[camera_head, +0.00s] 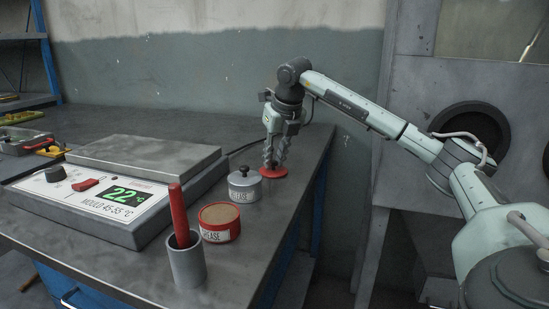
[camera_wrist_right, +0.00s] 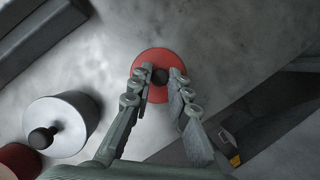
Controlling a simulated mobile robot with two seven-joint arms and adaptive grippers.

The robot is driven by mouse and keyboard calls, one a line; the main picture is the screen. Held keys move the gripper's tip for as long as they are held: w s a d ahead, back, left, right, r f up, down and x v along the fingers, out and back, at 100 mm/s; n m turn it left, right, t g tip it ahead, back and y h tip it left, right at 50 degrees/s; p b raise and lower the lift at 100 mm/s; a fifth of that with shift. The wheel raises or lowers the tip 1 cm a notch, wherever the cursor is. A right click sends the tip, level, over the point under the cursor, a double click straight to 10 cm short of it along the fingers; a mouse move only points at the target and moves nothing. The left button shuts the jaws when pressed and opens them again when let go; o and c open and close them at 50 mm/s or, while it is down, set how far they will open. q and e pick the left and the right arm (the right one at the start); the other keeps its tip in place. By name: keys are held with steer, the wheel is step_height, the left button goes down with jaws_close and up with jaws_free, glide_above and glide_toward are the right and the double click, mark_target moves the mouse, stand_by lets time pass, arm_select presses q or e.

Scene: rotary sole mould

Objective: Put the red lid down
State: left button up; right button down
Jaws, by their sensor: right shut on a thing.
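The red lid (camera_head: 274,172) is a flat disc at or just above the bench top, near its right edge. In the right wrist view the red lid (camera_wrist_right: 152,60) has a dark knob (camera_wrist_right: 160,76) at its middle. My right gripper (camera_head: 272,163) points down over the lid, shut on it, with its fingertips (camera_wrist_right: 160,77) on both sides of the knob. I cannot tell if the lid touches the bench. The open red tin (camera_head: 220,222), labelled GREASE and filled with brown stuff, stands nearer the front. My left gripper is not in view.
A grey lidded tin (camera_head: 245,188) stands just left of the lid. A grey cup (camera_head: 186,262) with a red-handled tool (camera_head: 178,210) stands at the front. A heating plate unit (camera_head: 95,200) fills the left. The bench (camera_head: 262,225) drops off at right.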

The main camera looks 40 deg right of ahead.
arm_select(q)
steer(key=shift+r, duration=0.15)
arm_select(e)
steer(key=c, duration=1.4)
jaws_free()
steer(key=shift+c, duration=0.2)
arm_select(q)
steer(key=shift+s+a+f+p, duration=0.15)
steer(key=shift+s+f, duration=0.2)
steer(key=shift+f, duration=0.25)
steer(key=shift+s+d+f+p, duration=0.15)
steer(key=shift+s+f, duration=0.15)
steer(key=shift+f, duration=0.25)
arm_select(e)
steer(key=v, duration=1.2)
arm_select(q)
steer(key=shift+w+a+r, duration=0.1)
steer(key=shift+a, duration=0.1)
arm_select(e)
steer(key=shift+r, duration=0.1)
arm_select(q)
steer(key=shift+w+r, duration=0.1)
